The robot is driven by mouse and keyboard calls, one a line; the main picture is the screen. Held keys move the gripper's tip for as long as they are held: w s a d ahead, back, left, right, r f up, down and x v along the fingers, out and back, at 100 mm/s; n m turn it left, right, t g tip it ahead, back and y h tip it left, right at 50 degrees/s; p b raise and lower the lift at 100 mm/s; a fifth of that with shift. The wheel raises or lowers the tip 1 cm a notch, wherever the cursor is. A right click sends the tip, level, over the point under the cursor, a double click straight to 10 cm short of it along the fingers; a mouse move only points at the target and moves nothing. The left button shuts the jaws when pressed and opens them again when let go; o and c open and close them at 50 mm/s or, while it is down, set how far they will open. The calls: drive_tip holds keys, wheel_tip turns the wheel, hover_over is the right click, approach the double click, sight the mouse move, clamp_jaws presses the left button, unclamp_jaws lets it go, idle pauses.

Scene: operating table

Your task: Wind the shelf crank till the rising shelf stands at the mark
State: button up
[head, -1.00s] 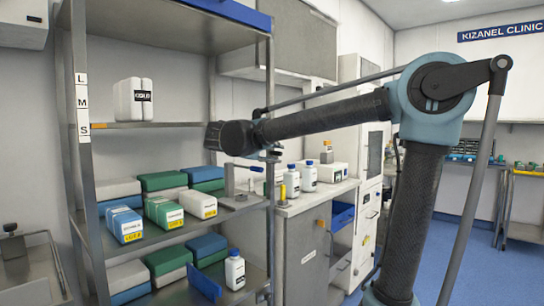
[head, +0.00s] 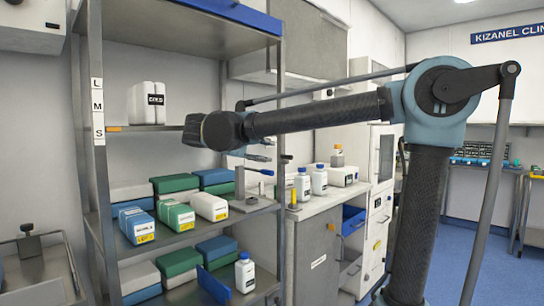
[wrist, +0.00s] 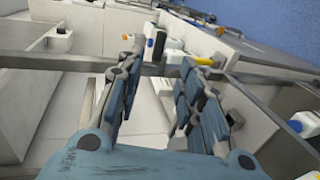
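The rising shelf (head: 190,127) stands in the metal rack with a white canister (head: 147,103) on it. An orange tab (head: 114,129) at its left edge is about level with the S label on the post strip (head: 97,108), below M and L. The crank has a blue handle (head: 264,171) beside a grey bracket (head: 240,184) at the rack's right. My gripper (head: 262,158) is just above the handle in the picture and partly hidden by my arm; contact is unclear. In the wrist view my gripper (wrist: 160,62) has its fingers apart with nothing clearly between them.
Boxes, including a green-lidded one (head: 176,215), fill the lower shelves. A white bottle (head: 245,272) stands bottom right in the rack. The counter (head: 318,213) to the right holds several bottles. Rack posts, such as the right one (head: 280,100), stand close to my arm.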

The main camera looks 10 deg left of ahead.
drive_tip(key=shift+s+a+r, duration=0.2)
drive_tip(key=shift+s+a, duration=0.25)
drive_tip(key=shift+s, duration=0.05)
